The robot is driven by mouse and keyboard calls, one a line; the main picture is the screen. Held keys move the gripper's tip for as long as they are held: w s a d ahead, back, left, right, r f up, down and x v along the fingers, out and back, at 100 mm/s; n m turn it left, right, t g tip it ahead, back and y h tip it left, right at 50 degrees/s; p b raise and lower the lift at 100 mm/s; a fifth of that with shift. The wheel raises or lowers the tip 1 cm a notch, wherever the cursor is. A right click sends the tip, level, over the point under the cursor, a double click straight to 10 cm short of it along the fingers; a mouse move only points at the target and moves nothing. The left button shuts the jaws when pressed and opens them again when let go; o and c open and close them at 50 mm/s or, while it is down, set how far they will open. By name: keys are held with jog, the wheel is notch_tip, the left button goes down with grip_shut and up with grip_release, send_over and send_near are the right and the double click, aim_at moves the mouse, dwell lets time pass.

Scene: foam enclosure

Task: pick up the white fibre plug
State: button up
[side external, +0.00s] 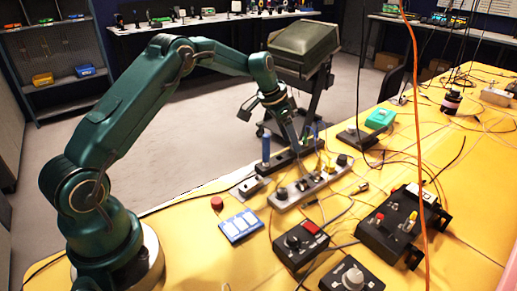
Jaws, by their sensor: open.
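My gripper (297,146) is pointed down over the dark strip (283,160) in the middle of the table, close behind the grey strip (292,197). It is open; its fingertips are small and dark here, and I see nothing held between them. Blue upright parts stand on either side of it. I cannot pick out the white fibre plug with certainty among the small fittings and thin cables around the strips. Whether the fingertips touch anything is too small to tell.
An orange cable (416,130) hangs down on the right. A black box with a red switch (300,243), a knob box (352,277) and a larger black control box (385,232) stand in front. A blue panel (240,226) and red button (216,203) lie left. Thin cables cross the yellow table.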

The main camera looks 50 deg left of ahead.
jog(key=shift+x, duration=0.75)
grip_shut()
jog(key=shift+r, duration=0.1)
